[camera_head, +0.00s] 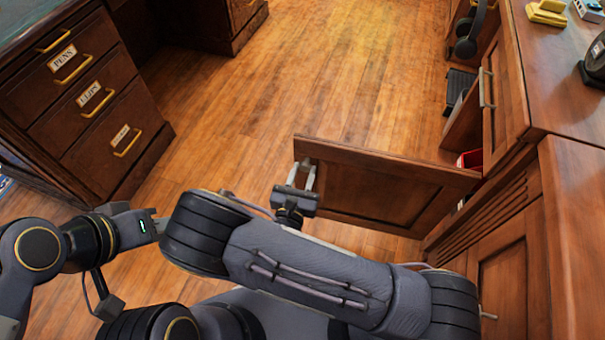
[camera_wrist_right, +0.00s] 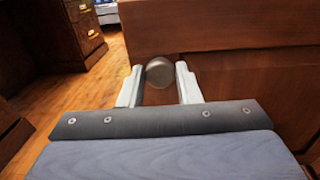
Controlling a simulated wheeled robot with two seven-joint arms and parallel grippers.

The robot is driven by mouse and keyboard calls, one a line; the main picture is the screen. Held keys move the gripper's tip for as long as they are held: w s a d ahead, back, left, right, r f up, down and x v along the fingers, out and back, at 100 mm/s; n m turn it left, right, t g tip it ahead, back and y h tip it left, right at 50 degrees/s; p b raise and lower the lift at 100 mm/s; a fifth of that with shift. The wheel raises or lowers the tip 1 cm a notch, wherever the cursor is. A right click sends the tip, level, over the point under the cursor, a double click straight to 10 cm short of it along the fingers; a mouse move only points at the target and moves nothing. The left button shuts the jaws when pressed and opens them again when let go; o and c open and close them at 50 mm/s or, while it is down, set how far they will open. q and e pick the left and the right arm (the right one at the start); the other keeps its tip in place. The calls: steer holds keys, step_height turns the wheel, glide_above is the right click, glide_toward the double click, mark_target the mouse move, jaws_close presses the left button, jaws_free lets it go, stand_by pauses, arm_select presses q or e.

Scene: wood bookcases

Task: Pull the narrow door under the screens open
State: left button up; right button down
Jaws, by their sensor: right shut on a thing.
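The wooden door (camera_head: 385,190) stands swung out from the cabinet on the right, with its free end toward the left. My right gripper (camera_head: 302,178) is at that free end, shut on the door's handle (camera_wrist_right: 159,72). The right wrist view shows the rounded end of the handle between the two pale fingers, with the wooden panel (camera_wrist_right: 225,78) just beyond. My left arm comes in from the left. Its gripper end (camera_head: 150,224) sits beside my right arm, and its fingers cannot be made out. The screens are not in view.
A dark drawer cabinet (camera_head: 90,95) with brass handles stands at the left. The cabinet top (camera_head: 565,95) at the right holds small items. Headphones (camera_head: 469,35) hang near its far end. A red thing (camera_head: 470,159) shows behind the door. The wooden floor (camera_head: 340,75) beyond the door is clear.

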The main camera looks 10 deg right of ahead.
steer(key=c, duration=1.1)
jaws_free()
steer(key=shift+o, duration=0.2)
